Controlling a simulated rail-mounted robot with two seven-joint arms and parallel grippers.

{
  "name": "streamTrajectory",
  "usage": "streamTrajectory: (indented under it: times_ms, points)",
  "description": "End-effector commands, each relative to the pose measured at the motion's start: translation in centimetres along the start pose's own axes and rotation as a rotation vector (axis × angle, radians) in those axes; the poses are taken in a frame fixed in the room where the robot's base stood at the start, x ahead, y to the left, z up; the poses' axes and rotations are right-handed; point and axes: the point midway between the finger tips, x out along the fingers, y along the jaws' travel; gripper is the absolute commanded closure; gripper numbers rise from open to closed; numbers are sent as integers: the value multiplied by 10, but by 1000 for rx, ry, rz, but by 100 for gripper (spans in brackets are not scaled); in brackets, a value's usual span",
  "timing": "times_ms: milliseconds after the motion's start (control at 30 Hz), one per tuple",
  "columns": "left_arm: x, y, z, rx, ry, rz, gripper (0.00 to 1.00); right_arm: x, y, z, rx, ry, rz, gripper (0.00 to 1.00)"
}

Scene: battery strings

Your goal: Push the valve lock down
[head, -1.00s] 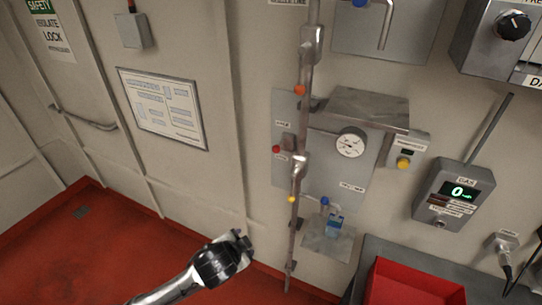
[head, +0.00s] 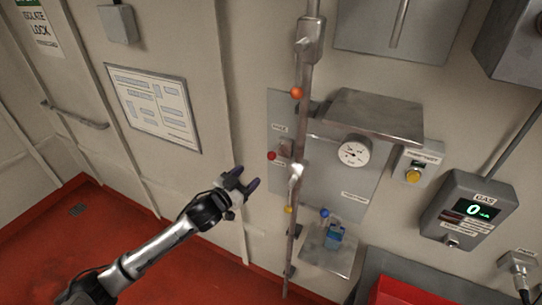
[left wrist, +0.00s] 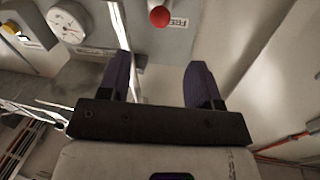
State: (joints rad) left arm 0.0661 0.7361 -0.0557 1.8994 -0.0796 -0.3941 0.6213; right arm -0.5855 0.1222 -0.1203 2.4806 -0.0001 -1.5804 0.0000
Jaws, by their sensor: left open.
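A red ball knob (head: 272,156) sits beside a small block on the wall panel, left of the vertical pipe, with small labels above and below it. I take this as the valve lock. In the left wrist view the red knob (left wrist: 160,17) shows at the top, beyond and between the fingers, next to a partly readable label. My left gripper (head: 246,181) is open and empty, below and left of the knob and apart from it. Its two dark fingers also show in the left wrist view (left wrist: 160,85). My right gripper is not in view.
A vertical pipe (head: 303,125) with an orange ball (head: 297,92) and a yellow ball (head: 288,210) runs right of the knob. A metal hood (head: 370,113) juts out above a gauge (head: 354,151). A small shelf (head: 325,257) is lower right.

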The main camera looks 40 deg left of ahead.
Motion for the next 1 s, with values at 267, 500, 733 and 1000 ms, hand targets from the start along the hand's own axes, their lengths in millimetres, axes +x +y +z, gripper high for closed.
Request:
streamTrajectory:
  times_ms: [267, 500, 733, 1000]
  points:
    - [50, -1, -3, 0, -1, -3, 42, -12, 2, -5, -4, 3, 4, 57]
    - [90, 0, -2, 1, -1, -2, 42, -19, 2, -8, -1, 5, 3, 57]
    - [113, 0, -1, 1, -1, -2, 42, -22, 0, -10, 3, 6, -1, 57]
    - [123, 0, 0, 3, -2, -1, 42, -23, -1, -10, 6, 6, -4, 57]
